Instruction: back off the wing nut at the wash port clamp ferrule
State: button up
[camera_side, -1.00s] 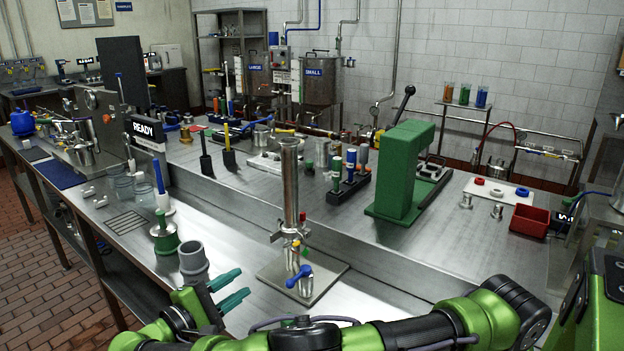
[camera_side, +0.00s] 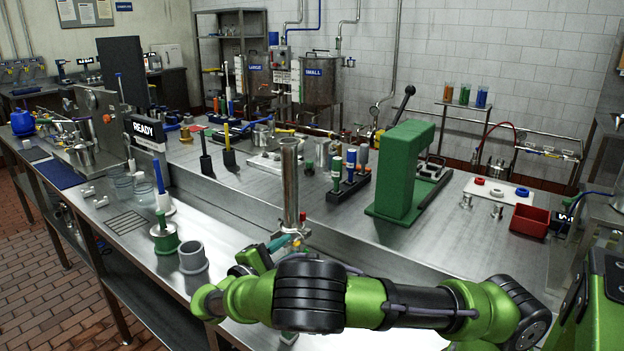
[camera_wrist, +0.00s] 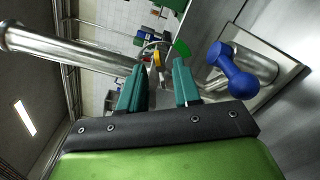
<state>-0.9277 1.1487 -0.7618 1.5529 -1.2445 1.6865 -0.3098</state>
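A tall steel pipe (camera_side: 289,185) stands upright at the middle of the bench and runs in from the left in the wrist view (camera_wrist: 70,47). I cannot tell which small part is the wing nut. A blue-handled valve (camera_wrist: 232,72) sits to the right in the wrist view. My gripper (camera_wrist: 160,82) has two teal fingers, apart with nothing between them. In the side view it (camera_side: 284,242) is beside the pipe's foot, largely hidden by my arm.
A grey cup (camera_side: 193,258) and a green-based tool (camera_side: 165,240) stand on the front bench left of my arm. A green block stand (camera_side: 408,180) and a red bin (camera_side: 530,220) are to the right. The steel plate (camera_wrist: 288,70) lies under the valve.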

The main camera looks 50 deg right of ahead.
jog(key=shift+d, duration=0.65)
grip_shut()
jog(key=n, duration=0.4)
jog(key=shift+n, duration=0.4)
jog(key=n, duration=0.5)
jog(key=shift+w+r, duration=0.1)
dwell(0.4)
